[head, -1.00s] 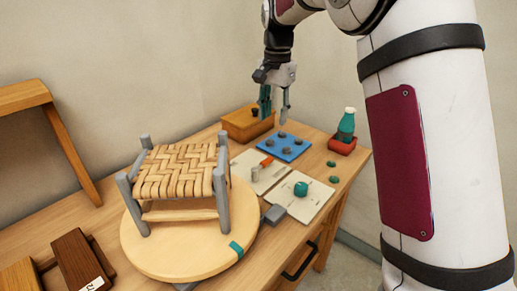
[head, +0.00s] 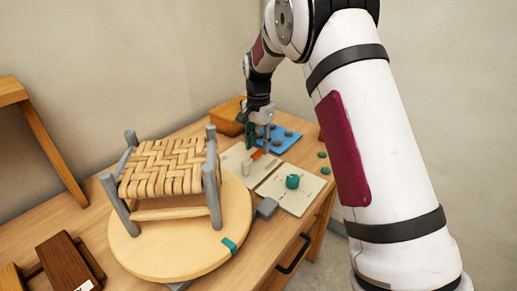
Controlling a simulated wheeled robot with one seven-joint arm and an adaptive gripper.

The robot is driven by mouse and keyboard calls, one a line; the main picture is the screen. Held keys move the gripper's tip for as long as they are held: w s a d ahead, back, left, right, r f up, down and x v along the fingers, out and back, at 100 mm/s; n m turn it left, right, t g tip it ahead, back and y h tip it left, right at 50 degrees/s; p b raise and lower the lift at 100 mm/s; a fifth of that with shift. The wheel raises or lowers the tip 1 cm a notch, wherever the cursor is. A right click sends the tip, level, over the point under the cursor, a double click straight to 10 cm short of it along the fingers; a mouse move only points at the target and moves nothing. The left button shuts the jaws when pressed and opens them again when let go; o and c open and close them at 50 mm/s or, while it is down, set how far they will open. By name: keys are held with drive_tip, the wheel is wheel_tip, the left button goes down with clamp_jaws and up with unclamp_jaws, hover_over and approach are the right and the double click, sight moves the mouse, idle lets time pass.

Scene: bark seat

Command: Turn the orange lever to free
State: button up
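The orange lever (head: 257,155) sits on a pale plate (head: 234,157) on the table, with a grey post (head: 247,168) at its near end. My gripper (head: 259,146) points down just above and behind the lever. Its two fingers are apart, and nothing shows between them. I cannot tell whether a fingertip touches the lever.
A second pale plate with a teal knob (head: 292,181) lies just to the right. A blue tray (head: 290,146) with dark round pieces is behind, and an orange-brown box (head: 226,117) stands back left. A woven stool (head: 165,172) on a round turntable (head: 170,258) fills the left.

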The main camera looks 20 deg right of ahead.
drive_tip(key=shift+f, duration=1.15)
clamp_jaws()
